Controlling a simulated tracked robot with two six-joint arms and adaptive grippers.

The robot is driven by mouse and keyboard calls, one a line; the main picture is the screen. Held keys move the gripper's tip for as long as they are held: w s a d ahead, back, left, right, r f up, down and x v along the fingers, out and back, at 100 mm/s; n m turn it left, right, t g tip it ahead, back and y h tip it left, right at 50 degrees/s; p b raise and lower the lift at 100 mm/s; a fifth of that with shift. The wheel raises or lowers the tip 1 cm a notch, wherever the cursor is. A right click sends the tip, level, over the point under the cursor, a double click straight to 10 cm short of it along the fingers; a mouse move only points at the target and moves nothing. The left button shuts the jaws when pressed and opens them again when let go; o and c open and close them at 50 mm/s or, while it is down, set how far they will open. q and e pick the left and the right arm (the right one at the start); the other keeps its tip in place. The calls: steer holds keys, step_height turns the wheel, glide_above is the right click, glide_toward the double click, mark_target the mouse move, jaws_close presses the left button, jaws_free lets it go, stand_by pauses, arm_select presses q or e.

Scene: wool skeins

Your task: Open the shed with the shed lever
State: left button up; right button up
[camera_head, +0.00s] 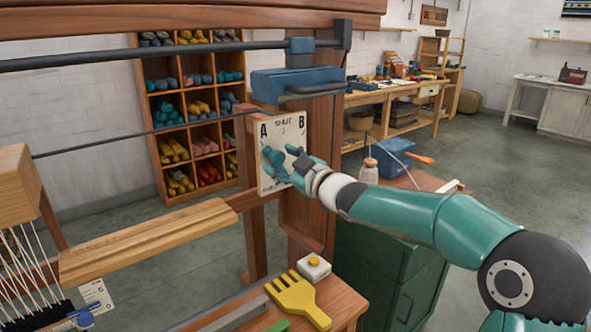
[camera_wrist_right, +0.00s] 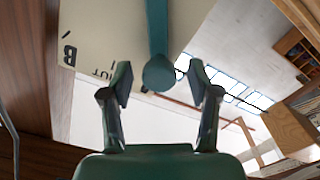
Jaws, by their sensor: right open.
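The shed lever is a teal handle with a round knob (camera_wrist_right: 158,73) on a cream plate (camera_head: 267,185) marked A, SHUT and B, fixed to the loom's wooden post. In the head view the lever (camera_head: 270,158) is partly hidden by my right gripper (camera_head: 283,160), which is right at the plate. In the right wrist view my right gripper (camera_wrist_right: 160,85) is open, with the knob between and just ahead of its two fingertips. I cannot tell whether a finger touches it. The lever's exact setting is hard to tell. My left gripper is not in view.
A yellow comb (camera_head: 297,298) and a small white block with a yellow button (camera_head: 314,267) lie on the wooden bench below. The loom's wooden beam (camera_head: 150,240) crosses at left. A green cabinet (camera_head: 385,275) stands under my right arm. Yarn cubbies (camera_head: 190,105) stand behind.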

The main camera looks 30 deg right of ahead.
steer(key=s+d, duration=0.1)
steer(key=s, duration=1)
steer(key=shift+s+d, duration=0.15)
steer(key=shift+s, duration=0.15)
steer(key=shift+f, duration=0.1)
